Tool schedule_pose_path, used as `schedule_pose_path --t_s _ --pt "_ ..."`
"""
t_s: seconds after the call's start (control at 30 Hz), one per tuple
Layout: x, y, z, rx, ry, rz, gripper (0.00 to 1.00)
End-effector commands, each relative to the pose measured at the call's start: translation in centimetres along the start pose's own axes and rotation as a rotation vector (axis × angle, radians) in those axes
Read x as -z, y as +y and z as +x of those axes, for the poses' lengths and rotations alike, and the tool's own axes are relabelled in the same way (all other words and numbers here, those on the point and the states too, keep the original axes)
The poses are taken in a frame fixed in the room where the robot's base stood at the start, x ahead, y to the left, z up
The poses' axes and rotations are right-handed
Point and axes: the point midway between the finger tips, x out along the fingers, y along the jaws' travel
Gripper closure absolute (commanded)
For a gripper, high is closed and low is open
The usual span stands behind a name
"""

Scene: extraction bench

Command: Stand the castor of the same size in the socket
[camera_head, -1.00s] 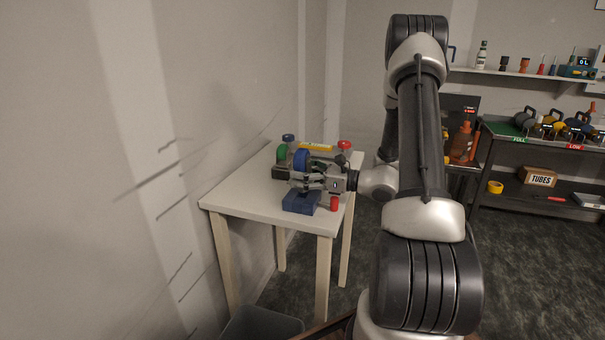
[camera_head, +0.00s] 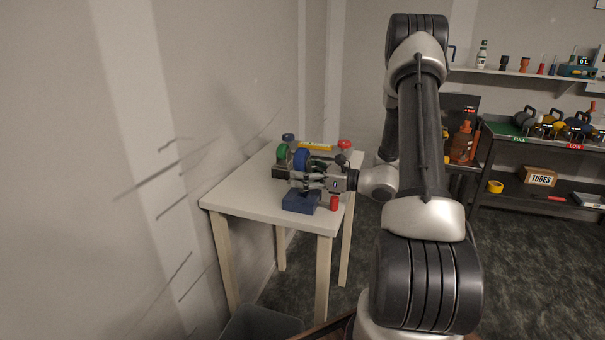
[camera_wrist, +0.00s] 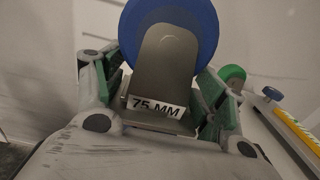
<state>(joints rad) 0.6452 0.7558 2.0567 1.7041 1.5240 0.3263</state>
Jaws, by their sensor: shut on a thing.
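My gripper (camera_head: 304,181) is shut on a castor with a blue wheel (camera_head: 301,158), held with its wheel up. In the wrist view the blue wheel (camera_wrist: 197,28) sits in a grey metal fork (camera_wrist: 165,68) labelled "75 MM", between green finger pads (camera_wrist: 160,98). A dark blue block (camera_head: 299,204), seemingly the socket, stands on the table's front part, right below the castor. The castor's lower end is hidden, so I cannot tell whether it is in the block or above it. A green-wheeled castor (camera_head: 282,152) stands behind; its wheel also shows in the wrist view (camera_wrist: 232,73).
The white table (camera_head: 243,198) is clear at its left. A small red cylinder (camera_head: 334,203) stands right of the block. A yellow bar (camera_head: 314,146), a blue-topped thing (camera_head: 288,138) and a red-topped thing (camera_head: 344,144) are at the back. A wall runs close on the left.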

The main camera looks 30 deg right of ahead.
Motion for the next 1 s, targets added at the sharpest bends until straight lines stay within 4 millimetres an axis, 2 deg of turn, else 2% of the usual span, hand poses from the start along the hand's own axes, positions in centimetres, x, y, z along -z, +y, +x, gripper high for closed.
schedule_pose_path --t_s 0.73,1.0 --pt "1.8 0.0 0.0 0.0 -0.001 0.0 0.62" --pt "1.3 0.0 0.0 0.0 -0.001 -0.002 0.62"
